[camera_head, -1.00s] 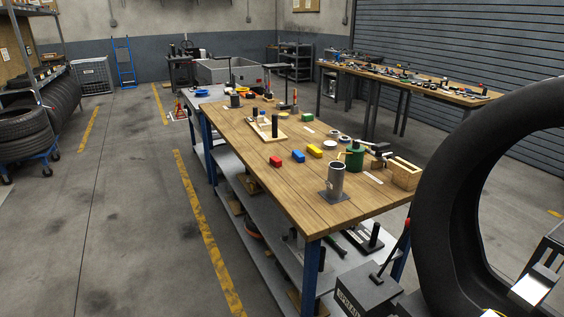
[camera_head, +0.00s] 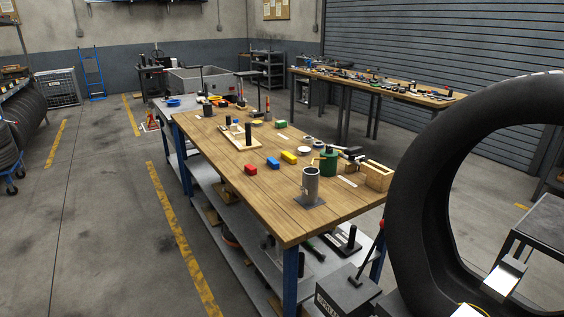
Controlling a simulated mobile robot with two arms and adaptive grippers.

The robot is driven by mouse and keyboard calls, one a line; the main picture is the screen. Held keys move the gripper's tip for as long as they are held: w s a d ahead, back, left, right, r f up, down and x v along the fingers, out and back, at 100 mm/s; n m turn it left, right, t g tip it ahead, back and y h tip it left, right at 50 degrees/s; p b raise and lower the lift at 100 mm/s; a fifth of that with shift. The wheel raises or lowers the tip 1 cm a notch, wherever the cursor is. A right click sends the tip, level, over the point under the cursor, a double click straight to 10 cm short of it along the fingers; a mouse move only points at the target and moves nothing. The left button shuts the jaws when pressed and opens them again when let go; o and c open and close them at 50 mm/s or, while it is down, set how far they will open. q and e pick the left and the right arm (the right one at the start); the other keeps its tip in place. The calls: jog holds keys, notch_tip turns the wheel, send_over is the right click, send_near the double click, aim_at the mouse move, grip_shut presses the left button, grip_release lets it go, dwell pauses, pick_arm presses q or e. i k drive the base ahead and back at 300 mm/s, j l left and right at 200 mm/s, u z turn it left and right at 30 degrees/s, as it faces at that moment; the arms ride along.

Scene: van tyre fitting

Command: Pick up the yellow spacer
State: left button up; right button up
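A yellow block (camera_head: 289,157), which fits the yellow spacer, lies on the wooden top of the workbench (camera_head: 230,170). It sits right of a blue block (camera_head: 273,163) and a red block (camera_head: 250,169), with small gaps between them. A green block (camera_head: 281,124) lies farther back. A small flat yellow round thing (camera_head: 257,124) is also farther back on the bench. Neither of my grippers shows in the head view.
A grey upright cylinder on a plate (camera_head: 311,186), a green can (camera_head: 328,163) and a wooden box (camera_head: 377,176) stand near the bench's right end. A large black tyre (camera_head: 410,200) stands at the right. The floor left of the bench is open.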

aim_at(291, 160)
jog(key=i+j, duration=0.2)
jog(key=i+j+z, duration=0.1)
jog(key=j, duration=0.35)
jog(key=i+j, duration=0.25)
